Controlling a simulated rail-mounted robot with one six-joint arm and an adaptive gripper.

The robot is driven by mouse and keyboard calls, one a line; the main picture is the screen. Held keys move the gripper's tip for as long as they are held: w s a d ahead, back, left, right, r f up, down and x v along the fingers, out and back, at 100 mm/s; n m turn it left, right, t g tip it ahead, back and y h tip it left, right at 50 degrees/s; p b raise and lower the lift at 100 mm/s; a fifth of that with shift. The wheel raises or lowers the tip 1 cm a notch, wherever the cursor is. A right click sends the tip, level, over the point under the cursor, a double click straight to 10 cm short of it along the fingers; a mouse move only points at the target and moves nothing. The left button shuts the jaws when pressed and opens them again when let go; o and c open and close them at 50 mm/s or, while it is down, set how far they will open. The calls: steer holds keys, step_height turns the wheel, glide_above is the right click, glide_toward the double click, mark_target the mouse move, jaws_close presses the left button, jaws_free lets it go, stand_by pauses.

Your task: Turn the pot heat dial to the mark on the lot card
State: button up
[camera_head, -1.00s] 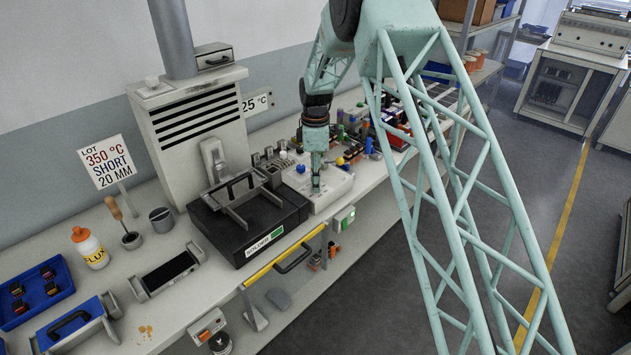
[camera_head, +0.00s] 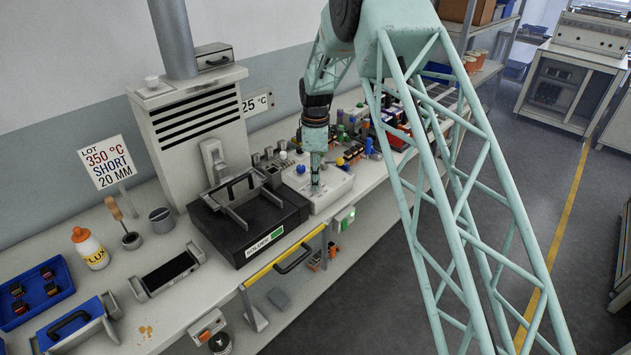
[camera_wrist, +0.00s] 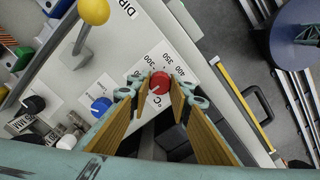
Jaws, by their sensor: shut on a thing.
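The lot card (camera_head: 104,162) stands on the left of the bench and reads 350 °C, SHORT, 20 MM. The heat dial is a round red knob (camera_wrist: 160,82) on a pale control panel (camera_wrist: 122,58). Printed numbers, among them 300, 350 and 400, fan out beyond it. A small pale mark shows on the dial, but I cannot tell which number it points at. My gripper (camera_wrist: 159,88) is shut on the red dial, one wood-coloured finger on each side. In the head view my gripper (camera_head: 316,186) points down at the panel and hides the dial.
The black solder pot (camera_head: 240,235) sits left of the panel. A blue knob (camera_wrist: 101,104), a black knob (camera_wrist: 35,103) and a yellow-balled lever (camera_wrist: 93,12) stand near my fingers. A yellow rail (camera_head: 285,252) runs along the bench front. Several connectors crowd the bench behind.

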steer(key=m, duration=0.3)
steer(key=shift+m, duration=0.4)
steer(key=m, duration=0.3)
steer(key=shift+m, duration=0.4)
steer(key=m, duration=0.6)
steer(key=shift+m+p, duration=0.3)
steer(key=shift+m, duration=0.1)
steer(key=m, duration=0.3)
steer(key=shift+m, duration=0.4)
steer(key=m, duration=0.3)
steer(key=shift+m, duration=0.4)
steer(key=m, duration=0.3)
steer(key=shift+m, duration=2)
